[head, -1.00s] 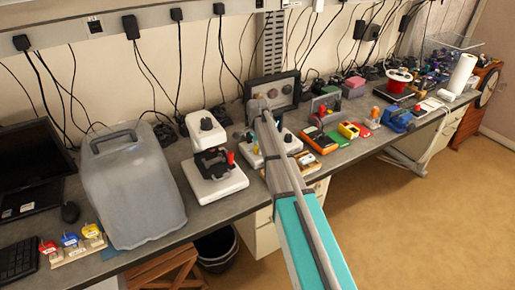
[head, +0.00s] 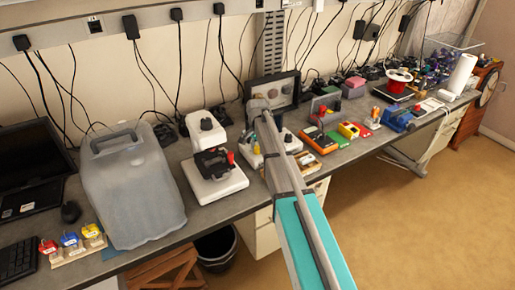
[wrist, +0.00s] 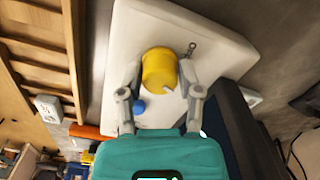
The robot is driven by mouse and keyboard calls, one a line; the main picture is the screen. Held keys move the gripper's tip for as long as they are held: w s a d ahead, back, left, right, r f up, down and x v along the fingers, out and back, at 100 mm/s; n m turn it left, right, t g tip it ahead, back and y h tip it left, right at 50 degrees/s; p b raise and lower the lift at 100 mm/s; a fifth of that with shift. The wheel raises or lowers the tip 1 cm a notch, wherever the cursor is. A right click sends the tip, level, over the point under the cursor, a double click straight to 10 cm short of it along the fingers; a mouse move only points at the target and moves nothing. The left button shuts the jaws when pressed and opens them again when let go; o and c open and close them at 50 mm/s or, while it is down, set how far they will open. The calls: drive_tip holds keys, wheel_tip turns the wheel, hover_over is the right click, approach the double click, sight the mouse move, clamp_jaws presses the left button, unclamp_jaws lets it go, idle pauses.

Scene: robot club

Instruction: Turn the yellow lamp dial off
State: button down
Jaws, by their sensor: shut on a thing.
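The yellow lamp dial (wrist: 158,66) shows in the wrist view as a round yellow knob with a small pale mark near its lower edge. It sits on a white base plate (wrist: 215,45). My gripper (wrist: 160,76) has one finger on each side of the dial and is shut on it. In the head view my arm reaches over the bench and hides the dial.
A small blue knob (wrist: 138,107) sits on the same plate, close to the left finger. A dark panel (wrist: 248,135) stands close on the right. In the head view a white microscope-like device (head: 213,160) and a large translucent jug (head: 130,190) stand left of my arm.

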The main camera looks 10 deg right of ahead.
drive_tip(key=n, duration=1.3)
idle(0.4)
drive_tip(key=shift+c, duration=1.3)
unclamp_jaws()
